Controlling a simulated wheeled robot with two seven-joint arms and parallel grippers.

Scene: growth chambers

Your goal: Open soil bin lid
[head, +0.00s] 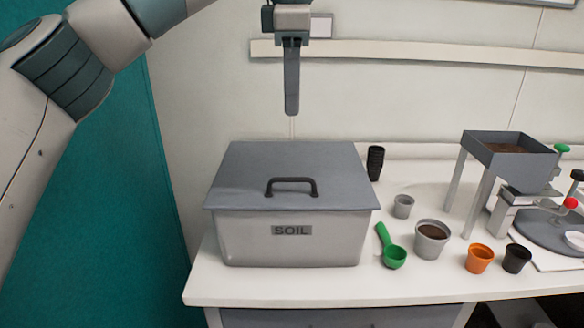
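The soil bin (240,238) is a pale box labelled SOIL, standing at the left end of the white bench. Its grey lid (250,160) lies flat across the top, closed. A dark arched handle (292,186) stands on the lid near its front edge. My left gripper (291,110) points straight down, apart from the lid, and appears above its back part. It shows edge-on as one grey finger, so its opening is hidden. My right gripper is out of view.
Right of the bin are a green scoop (392,252), a grey pot with soil (432,238), a small grey pot (403,206), dark stacked pots (375,164), an orange pot (480,259) and a black pot (517,258). A raised soil hopper (510,160) stands further right. A wall rail (400,54) runs behind.

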